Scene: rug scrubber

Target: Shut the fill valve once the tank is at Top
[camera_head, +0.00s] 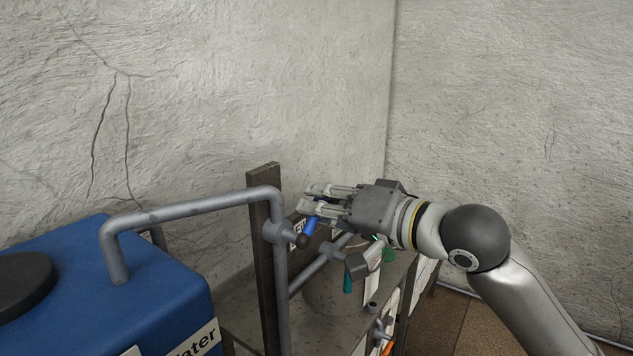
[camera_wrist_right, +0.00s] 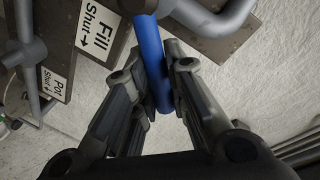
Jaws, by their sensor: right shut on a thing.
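The fill valve's blue handle (camera_head: 309,229) sits on a grey pipe by a dark post, right of the blue water tank (camera_head: 165,285). My right gripper (camera_head: 318,203) is shut on this handle. In the right wrist view, the blue handle (camera_wrist_right: 151,50) runs between the two fingers of the right gripper (camera_wrist_right: 158,75). A sign (camera_wrist_right: 98,35) beside it reads "Fill" and "Shut" with an arrow. No level mark reading "Top" can be made out, so the water level cannot be told. My left gripper is out of view.
A grey pipe (camera_head: 190,210) arches from the tank to the post (camera_head: 262,185). A second sign (camera_wrist_right: 53,90) reads "Pot Shut". A bench with a round pot, more pipes and small coloured fittings lies below my right gripper. Cracked plaster walls stand close behind.

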